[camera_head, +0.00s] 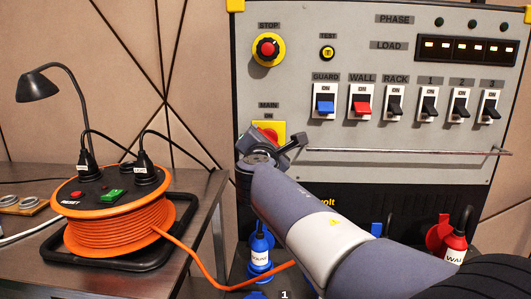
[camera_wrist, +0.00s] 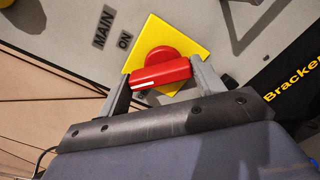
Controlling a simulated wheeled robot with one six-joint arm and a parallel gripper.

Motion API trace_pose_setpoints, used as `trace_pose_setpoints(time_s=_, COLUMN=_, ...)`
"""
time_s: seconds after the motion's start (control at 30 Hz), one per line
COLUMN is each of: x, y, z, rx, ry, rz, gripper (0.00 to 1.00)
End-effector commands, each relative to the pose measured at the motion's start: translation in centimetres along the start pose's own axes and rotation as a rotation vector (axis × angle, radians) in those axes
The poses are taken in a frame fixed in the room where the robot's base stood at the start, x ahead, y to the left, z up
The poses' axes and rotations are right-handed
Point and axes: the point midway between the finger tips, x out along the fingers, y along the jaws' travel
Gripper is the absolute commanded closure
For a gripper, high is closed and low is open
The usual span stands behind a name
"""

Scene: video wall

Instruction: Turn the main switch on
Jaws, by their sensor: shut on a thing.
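The main switch is a red rotary handle (camera_wrist: 165,70) on a yellow square plate (camera_wrist: 197,42), under the MAIN and ON labels (camera_head: 268,110). In the head view, part of its red knob (camera_head: 266,135) shows above my gripper (camera_head: 277,150). In the wrist view, my gripper (camera_wrist: 158,80) has one finger at each end of the handle and is shut on it. A white line on the handle points to the left in that view, to a spot below the ON label rather than straight at it.
A red STOP button (camera_head: 267,49) sits above the switch. A row of rocker switches (camera_head: 395,103) and a metal rail (camera_head: 410,151) are to its right. An orange cable reel (camera_head: 110,230) stands on the table at left. Blue (camera_head: 260,250) and red (camera_head: 455,245) plugs are below.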

Motion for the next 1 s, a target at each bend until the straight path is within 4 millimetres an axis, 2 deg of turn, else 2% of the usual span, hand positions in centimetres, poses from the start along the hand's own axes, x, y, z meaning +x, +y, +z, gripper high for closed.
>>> trace_pose_setpoints(time_s=0.6, x=0.01, y=-0.36, z=-0.01, rx=0.571, ry=0.0, rz=0.0, gripper=0.59)
trace_pose_setpoints(time_s=1.0, x=0.02, y=-0.31, z=0.19, rx=0.8, ry=0.0, rz=-0.001, gripper=0.59)
